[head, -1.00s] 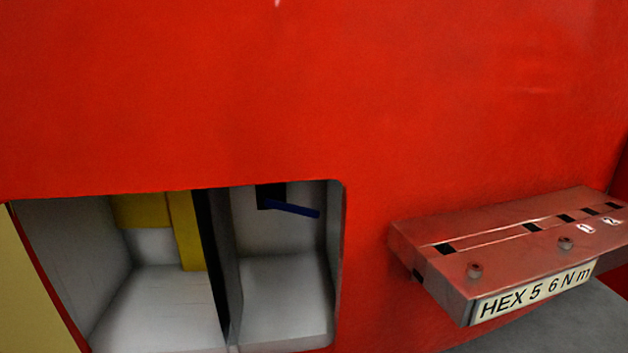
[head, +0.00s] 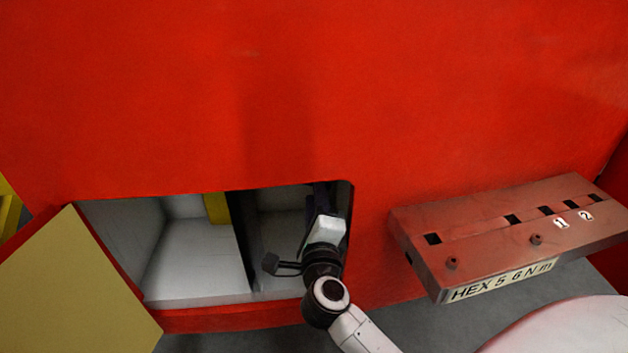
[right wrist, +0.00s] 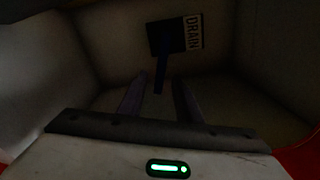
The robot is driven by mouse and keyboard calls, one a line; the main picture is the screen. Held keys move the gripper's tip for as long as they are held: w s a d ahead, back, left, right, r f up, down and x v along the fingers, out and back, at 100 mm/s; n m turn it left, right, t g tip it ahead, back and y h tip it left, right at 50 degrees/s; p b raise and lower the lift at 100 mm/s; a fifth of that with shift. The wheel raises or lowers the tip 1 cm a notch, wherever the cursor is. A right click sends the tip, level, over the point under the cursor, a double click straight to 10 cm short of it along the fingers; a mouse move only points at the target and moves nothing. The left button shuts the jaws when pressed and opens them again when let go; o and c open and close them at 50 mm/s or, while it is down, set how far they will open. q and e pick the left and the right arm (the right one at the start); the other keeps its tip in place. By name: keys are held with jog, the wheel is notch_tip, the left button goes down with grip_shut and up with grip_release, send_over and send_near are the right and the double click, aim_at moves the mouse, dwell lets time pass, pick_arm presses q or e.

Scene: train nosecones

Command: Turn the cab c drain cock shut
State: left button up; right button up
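The drain cock shows in the right wrist view as a dark square block with a blue lever (right wrist: 160,75) pointing down in the picture. A DRAIN label (right wrist: 194,32) is beside the block, its letters turned sideways. My right gripper (right wrist: 158,90) is open, its two fingers apart on either side of the lever's free end. I see no clear contact with the lever. In the head view my right arm reaches into the right compartment (head: 281,225) and hides the cock. My left gripper is not in view.
A dark divider (head: 242,240) separates this compartment from the left one, which holds a yellow part (head: 216,208). An open door panel (head: 75,290) hangs at the left. A red bracket (head: 490,225) marked HEX 5 6 N m projects at the right. The compartment walls are close around my gripper.

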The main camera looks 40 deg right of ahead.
jog(key=x, duration=0.5)
grip_shut()
